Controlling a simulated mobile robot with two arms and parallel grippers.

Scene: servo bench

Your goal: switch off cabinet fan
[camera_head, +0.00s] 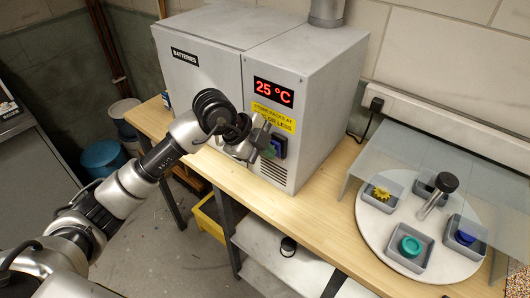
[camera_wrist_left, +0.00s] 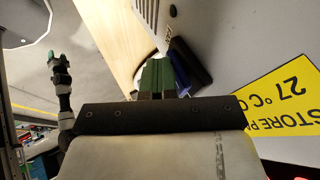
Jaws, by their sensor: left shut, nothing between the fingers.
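The grey battery cabinet (camera_head: 210,85) stands on the wooden bench with a red display (camera_head: 273,92) reading 25 °C. A dark blue switch (camera_head: 279,146) sits on its front, below the yellow label (camera_head: 274,117) and above the vent slots (camera_head: 274,172). My left gripper (camera_head: 268,151) is shut and empty right at the switch, partly covering it. In the left wrist view its green fingertips (camera_wrist_left: 158,76) are beside the blue switch part (camera_wrist_left: 184,66); I cannot tell whether they touch. What looks like my right gripper (camera_wrist_left: 58,66) shows small in the left wrist view; its fingers are unclear.
A round white turntable (camera_head: 376,224) with several grey trays stands on the bench at right, under a clear shield (camera_head: 425,165). A plug (camera_head: 376,104) sits in the wall strip. A yellow crate (camera_head: 207,217) is under the bench. The bench front edge is clear.

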